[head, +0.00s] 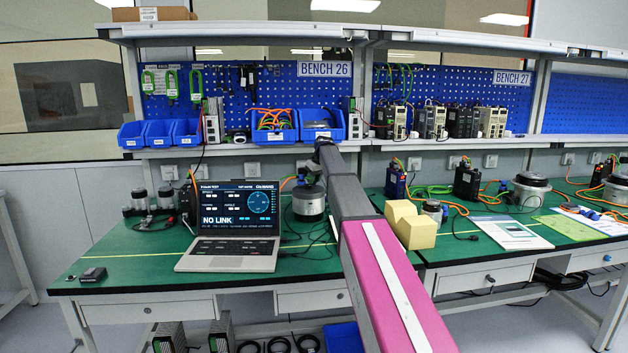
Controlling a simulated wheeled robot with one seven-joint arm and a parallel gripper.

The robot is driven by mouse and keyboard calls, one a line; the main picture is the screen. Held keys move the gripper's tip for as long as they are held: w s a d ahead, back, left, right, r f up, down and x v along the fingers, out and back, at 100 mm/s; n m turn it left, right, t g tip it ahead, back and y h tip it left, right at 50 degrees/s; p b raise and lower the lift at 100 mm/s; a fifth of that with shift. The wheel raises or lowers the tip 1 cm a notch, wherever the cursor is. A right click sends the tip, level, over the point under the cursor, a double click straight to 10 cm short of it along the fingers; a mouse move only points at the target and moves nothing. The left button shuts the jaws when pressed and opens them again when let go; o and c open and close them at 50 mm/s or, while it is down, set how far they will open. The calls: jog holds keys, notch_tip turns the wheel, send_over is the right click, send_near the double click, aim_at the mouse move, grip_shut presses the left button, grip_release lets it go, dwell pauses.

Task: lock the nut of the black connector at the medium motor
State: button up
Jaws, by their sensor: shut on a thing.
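The medium motor (308,204), a silver and dark cylinder, stands on the green bench just right of the laptop. An orange cable (289,181) and dark cables run to its upper part. My arm reaches in from the lower right, and my gripper (312,170) is at the top of this motor, at the connectors. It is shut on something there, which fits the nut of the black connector. The fingers, the nut and the connector are small, dark and partly hidden by my arm. How far the nut is turned cannot be seen.
A laptop (228,226) showing "NO LINK" stands left of the motor. Smaller motors (152,202) stand farther left. A yellow block (411,224) sits right of my arm. Blue bins (160,133) line the shelf above. The bench's front left is mostly clear.

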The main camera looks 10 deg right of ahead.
jog(key=o, duration=1)
jog(key=shift+c, duration=0.2)
